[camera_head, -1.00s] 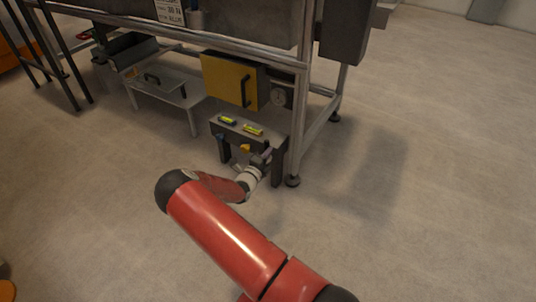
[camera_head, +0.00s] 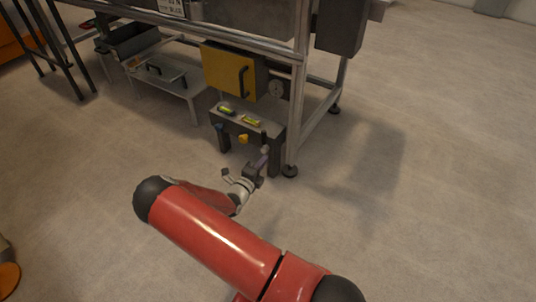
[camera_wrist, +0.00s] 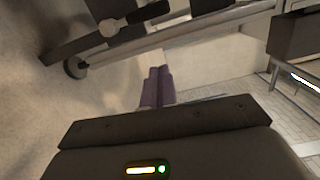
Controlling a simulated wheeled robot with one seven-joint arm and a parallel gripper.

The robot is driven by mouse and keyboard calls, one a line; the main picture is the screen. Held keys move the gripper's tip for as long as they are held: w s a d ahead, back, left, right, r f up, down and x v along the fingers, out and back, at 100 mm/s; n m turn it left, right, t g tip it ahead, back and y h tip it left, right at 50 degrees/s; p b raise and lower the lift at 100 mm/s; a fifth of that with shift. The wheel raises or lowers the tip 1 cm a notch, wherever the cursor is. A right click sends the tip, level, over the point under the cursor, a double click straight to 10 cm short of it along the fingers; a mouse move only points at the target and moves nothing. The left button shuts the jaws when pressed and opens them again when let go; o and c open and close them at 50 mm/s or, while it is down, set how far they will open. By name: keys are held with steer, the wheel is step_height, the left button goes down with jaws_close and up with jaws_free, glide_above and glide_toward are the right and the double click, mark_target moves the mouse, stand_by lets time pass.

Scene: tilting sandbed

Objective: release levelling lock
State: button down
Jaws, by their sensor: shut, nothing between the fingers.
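A small dark bench (camera_head: 247,124) stands under the sandbed frame and carries two yellow-green spirit levels, a left one (camera_head: 226,110) and a right one (camera_head: 250,121). Its front has a blue knob (camera_head: 219,127), a yellow knob (camera_head: 243,139) and a pale round knob (camera_head: 265,150) at the right. I cannot tell which part is the levelling lock. My gripper (camera_head: 262,161) is just in front of the pale knob, its purple fingers shut and empty. In the wrist view the fingers (camera_wrist: 157,84) point past a pale knob (camera_wrist: 107,28) at upper left, apart from it in the picture.
A frame leg with a round foot (camera_head: 289,171) stands close right of my gripper. A low grey table (camera_head: 172,81) stands at left. The floor in front is clear.

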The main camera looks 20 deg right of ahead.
steer(key=shift+v, duration=1.1)
steer(key=s+d+r+m+g+y, duration=0.2)
steer(key=s+r+m+g, duration=0.45)
steer(key=r+m, duration=0.5)
steer(key=s+d+r+m+g+y, duration=0.2)
steer(key=s+r+m+g, duration=0.45)
steer(key=m, duration=0.75)
steer(key=s+a+r+m+t+y, duration=0.3)
steer(key=s+a+r+m+y, duration=0.1)
steer(key=s+r+m, duration=0.5)
steer(key=s+a+r+m+t+y+p, duration=0.1)
steer(key=s+a+r+m+t+y, duration=0.3)
steer(key=s+r+m, duration=0.4)
steer(key=shift+s+a+r+m+y, duration=0.35)
steer(key=shift+s+a+r+y, duration=0.3)
steer(key=shift+s+r+y, duration=0.3)
